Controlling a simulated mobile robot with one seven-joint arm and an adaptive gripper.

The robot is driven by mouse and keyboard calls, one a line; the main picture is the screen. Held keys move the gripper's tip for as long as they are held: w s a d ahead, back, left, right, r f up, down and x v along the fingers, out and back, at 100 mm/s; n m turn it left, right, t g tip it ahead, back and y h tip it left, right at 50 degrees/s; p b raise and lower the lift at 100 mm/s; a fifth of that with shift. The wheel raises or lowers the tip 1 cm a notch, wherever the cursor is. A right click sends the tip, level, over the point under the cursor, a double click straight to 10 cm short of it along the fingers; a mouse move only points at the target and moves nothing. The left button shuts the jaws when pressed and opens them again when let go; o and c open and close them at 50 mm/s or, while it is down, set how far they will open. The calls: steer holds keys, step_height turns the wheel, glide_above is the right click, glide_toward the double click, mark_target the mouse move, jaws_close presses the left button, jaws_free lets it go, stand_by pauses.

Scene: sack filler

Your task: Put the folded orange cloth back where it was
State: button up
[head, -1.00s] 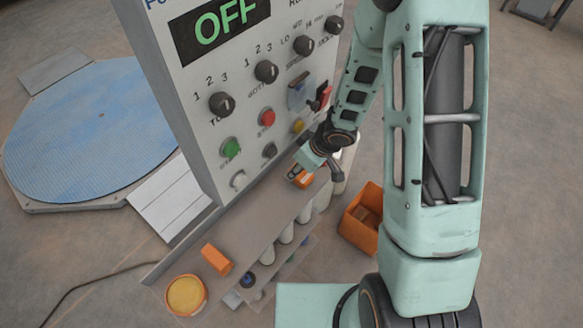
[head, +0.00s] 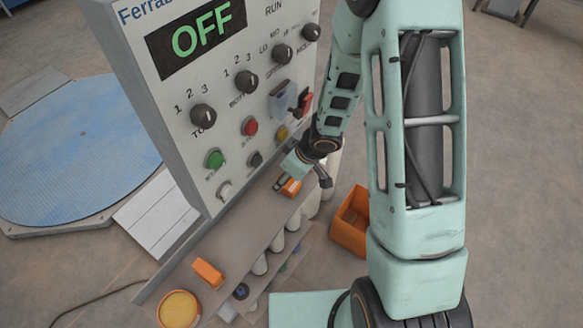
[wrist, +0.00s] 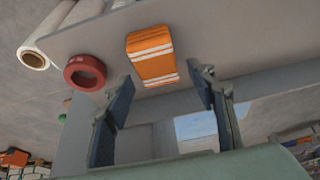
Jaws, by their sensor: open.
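The folded orange cloth (wrist: 152,54), with white stripes, lies on the grey ledge in the wrist view, just beyond my fingertips. In the head view it shows as a small orange and white patch (head: 291,187) beside my gripper (head: 283,182), partly covered by it. My gripper (wrist: 163,78) is open, with its two dark fingers apart and nothing held between them. The cloth lies ahead of the gap between the fingers. I cannot tell whether the fingers touch it.
A red ring (wrist: 85,73) and pale rolls (wrist: 40,50) lie left of the cloth. The control panel (head: 215,120) reads OFF and rises behind the ledge. An orange block (head: 208,272) and a round yellow tub (head: 179,308) are nearer. An orange bin (head: 350,222) stands right of the ledge.

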mark_target(291, 184)
steer(key=p+v, duration=0.2)
steer(key=v, duration=0.2)
steer(key=shift+d+r, duration=0.15)
steer(key=shift+r, duration=0.25)
steer(key=v, duration=0.6)
steer(key=shift+s+r, duration=0.15)
steer(key=shift+r, duration=0.05)
